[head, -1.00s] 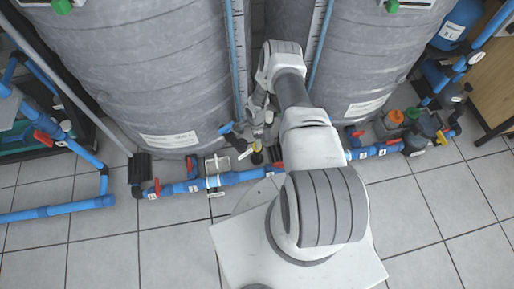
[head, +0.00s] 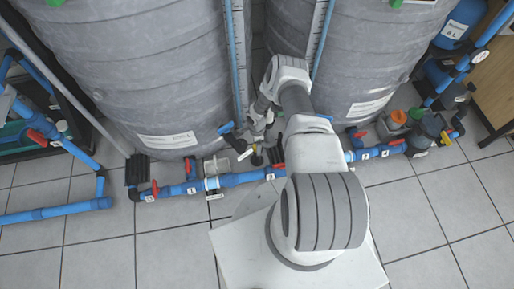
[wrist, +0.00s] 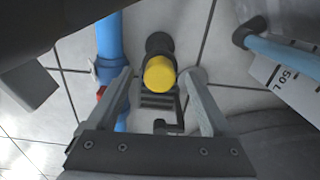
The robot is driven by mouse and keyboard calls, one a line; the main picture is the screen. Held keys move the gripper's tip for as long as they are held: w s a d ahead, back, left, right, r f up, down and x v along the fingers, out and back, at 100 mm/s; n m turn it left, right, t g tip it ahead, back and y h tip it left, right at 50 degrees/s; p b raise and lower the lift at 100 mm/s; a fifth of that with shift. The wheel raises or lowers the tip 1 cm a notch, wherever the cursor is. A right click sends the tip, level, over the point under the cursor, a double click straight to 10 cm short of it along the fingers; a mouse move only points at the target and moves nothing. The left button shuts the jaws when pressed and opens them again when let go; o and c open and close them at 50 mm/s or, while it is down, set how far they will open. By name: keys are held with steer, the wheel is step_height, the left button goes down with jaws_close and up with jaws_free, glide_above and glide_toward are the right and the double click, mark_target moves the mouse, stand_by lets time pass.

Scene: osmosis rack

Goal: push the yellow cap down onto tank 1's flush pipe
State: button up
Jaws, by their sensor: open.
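The yellow cap (wrist: 160,74) shows in the wrist view at the top end of a short dark pipe (wrist: 158,44) near the floor. I cannot tell how far down it sits. My gripper (wrist: 158,78) is open, with one finger on each side of the cap in the picture. Any contact with the cap is not clear. In the head view my gripper (head: 254,138) is low between the two grey tanks, by the left tank (head: 150,75).
A blue pipe (wrist: 110,45) with a red valve handle runs left of the cap. The right tank (head: 365,60) stands close by. Blue pipework (head: 235,180) with valves crosses the floor in front of the tanks. The tiled floor (head: 110,250) in front is clear.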

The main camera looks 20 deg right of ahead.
jaws_close()
stand_by(0.4)
steer(key=shift+r, duration=0.15)
steer(key=shift+r+p, duration=0.45)
steer(key=shift+r, duration=0.15)
steer(key=r, duration=0.1)
steer(key=r+p, duration=0.2)
steer(key=shift+s+d+r, duration=0.2)
steer(key=shift+d+r, duration=0.1)
steer(key=shift+r, duration=0.05)
steer(key=s+d+r+p, duration=0.4)
steer(key=s+d+r, duration=0.2)
steer(key=d, duration=0.3)
steer(key=shift+s, duration=0.15)
